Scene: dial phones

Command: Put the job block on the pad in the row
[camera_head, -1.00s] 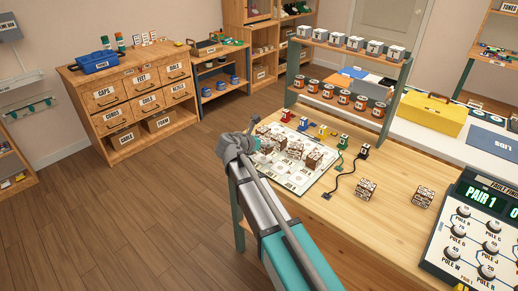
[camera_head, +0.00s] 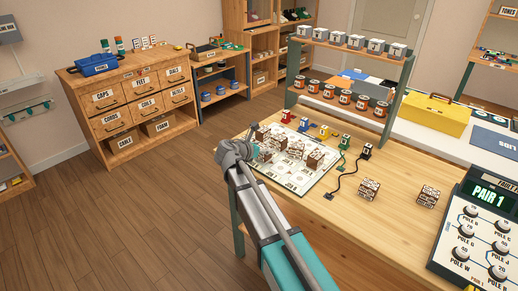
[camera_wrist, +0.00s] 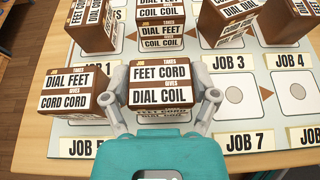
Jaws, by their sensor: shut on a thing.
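The job block (camera_wrist: 160,82), brown with white labels reading FEET CORD and DIAL COIL, is between the fingers of my gripper (camera_wrist: 163,100) in the wrist view. The gripper is shut on it. The block is upright over the near row of the pale job board (camera_wrist: 190,75), between the JOB 5 and JOB 7 places. It hides the pad under it, and I cannot tell whether it touches. In the head view, my gripper (camera_head: 253,152) is at the board's left side, with its fingers largely hidden.
A DIAL FEET block (camera_wrist: 75,90) stands close left, at JOB 5. Several blocks fill the far row. The JOB 7 pad (camera_wrist: 235,95) and the pad right of it are bare. Two blocks (camera_head: 369,189) (camera_head: 427,196) stand on the bench (camera_head: 345,215), near the console (camera_head: 480,235).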

